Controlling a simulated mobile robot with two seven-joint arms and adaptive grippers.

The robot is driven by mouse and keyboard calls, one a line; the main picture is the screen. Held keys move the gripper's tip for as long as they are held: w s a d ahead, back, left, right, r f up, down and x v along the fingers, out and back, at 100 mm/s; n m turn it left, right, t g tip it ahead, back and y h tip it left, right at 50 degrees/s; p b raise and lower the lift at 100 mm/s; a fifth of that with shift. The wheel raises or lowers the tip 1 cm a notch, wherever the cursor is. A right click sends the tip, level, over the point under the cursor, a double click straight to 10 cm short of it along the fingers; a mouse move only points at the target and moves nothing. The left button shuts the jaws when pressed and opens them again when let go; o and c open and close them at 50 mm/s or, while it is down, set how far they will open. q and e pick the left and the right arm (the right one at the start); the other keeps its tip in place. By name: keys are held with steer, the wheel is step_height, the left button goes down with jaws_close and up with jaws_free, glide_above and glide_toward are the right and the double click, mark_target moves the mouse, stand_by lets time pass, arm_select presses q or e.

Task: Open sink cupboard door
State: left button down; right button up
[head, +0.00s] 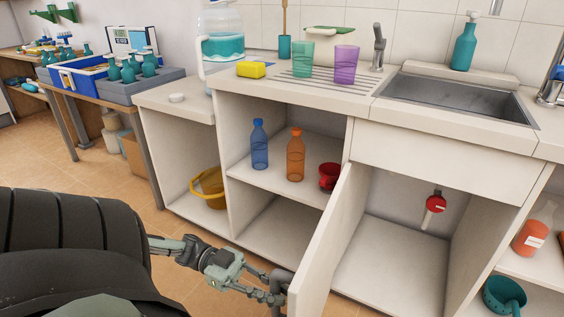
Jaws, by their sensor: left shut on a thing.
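The sink cupboard door (329,240) stands swung open toward me, hinged on its left side below the sink (455,97). My left gripper (280,283) comes in from the lower left and is shut at the door's free edge, on what looks like its grey handle (281,289). The handle is mostly hidden by the gripper and the picture's lower edge. The open cupboard (402,250) shows a bare floor and a red-handled valve (436,203) on its back wall. My right gripper is not in view.
Open shelves left of the door hold a blue bottle (260,146), an orange bottle (295,157) and a red cup (329,177). A yellow basket (208,188) sits further left. A teal colander (503,296) is at the lower right. Tiled floor (120,193) is clear at the left.

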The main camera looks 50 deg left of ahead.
arm_select(q)
steer(key=shift+a, duration=0.1)
stand_by(0.3)
steer(key=c, duration=1.5)
jaws_free()
steer(key=shift+o, duration=0.4)
steer(key=v, duration=1.2)
